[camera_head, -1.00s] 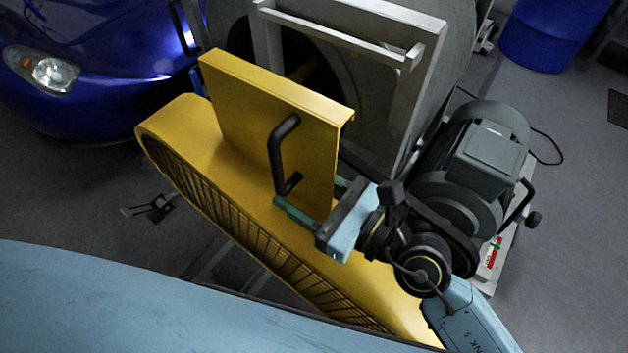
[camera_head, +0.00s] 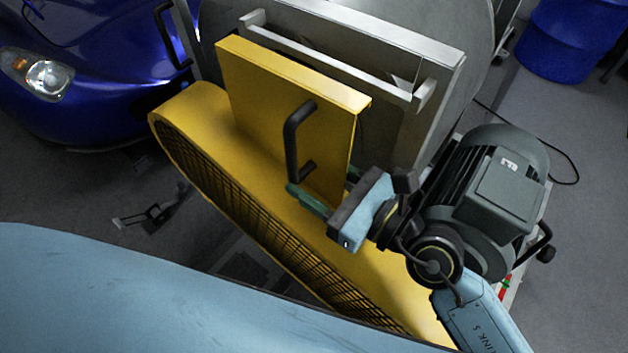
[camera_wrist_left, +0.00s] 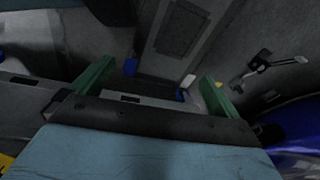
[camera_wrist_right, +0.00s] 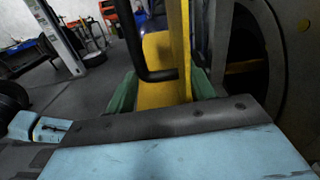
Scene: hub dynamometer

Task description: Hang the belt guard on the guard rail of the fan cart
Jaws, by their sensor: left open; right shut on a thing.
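The yellow belt guard (camera_head: 200,128) has a long rounded body with a mesh side, and an upright yellow plate with a black handle (camera_head: 291,140). My right gripper (camera_head: 322,192) is shut on the guard at the handle's lower end. In the right wrist view the green fingers (camera_wrist_right: 162,92) sit either side of the handle and yellow plate. The pale guard rail (camera_head: 330,62) of the fan cart lies just behind and above the plate's top edge; they look apart, though the exact gap is unclear. My left gripper (camera_wrist_left: 152,85) is open and empty over the floor, seen in the left wrist view.
A grey motor (camera_head: 495,185) stands on the cart right of my right gripper. A blue car (camera_head: 90,75) is at upper left and a blue drum (camera_head: 575,40) at upper right. A cable lies on the floor by the motor.

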